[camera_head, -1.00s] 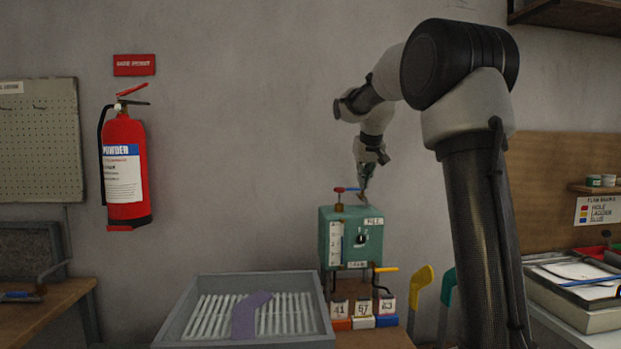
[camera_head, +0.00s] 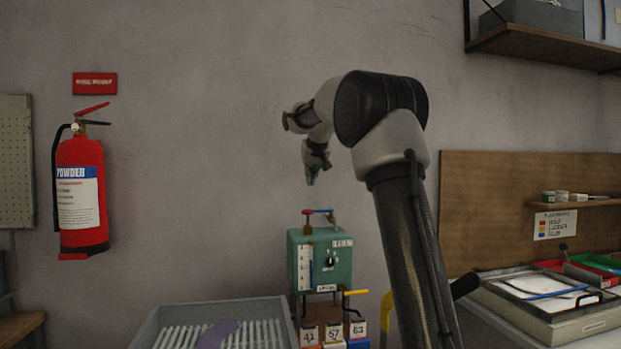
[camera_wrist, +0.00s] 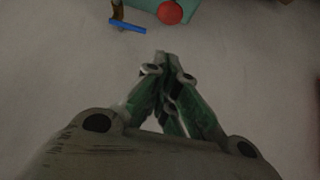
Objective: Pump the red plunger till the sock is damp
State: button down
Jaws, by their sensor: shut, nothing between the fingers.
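The red plunger knob (camera_head: 307,212) stands up on top of the green pump box (camera_head: 340,270), beside a blue lever (camera_head: 324,211). In the wrist view the red knob (camera_wrist: 170,12) and the blue lever (camera_wrist: 127,26) show at the top edge. My gripper (camera_head: 311,180) hangs above the knob with a clear gap, touching nothing. In the wrist view its green fingers (camera_wrist: 163,62) are together and empty. The purple sock (camera_head: 215,335) lies on the slatted rack of the grey tray (camera_head: 190,311), cut off below. I cannot tell whether it is damp.
A yellow-handled tap (camera_head: 355,292) sticks out below the pump box, over numbered blocks (camera_head: 333,332). A fire extinguisher (camera_head: 80,195) hangs on the left wall. Trays of papers (camera_head: 545,305) stand on the right bench. The wall space around my gripper is clear.

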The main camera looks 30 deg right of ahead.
send_over(308, 219)
jog(key=f, duration=0.4)
jog(key=shift+s+f, duration=0.15)
jog(key=shift+s, duration=0.05)
notch_tip(308, 219, down, 3)
jog(key=shift+w+f, duration=0.15)
jog(key=shift+f, duration=0.5)
jog(key=shift+f, duration=1.9)
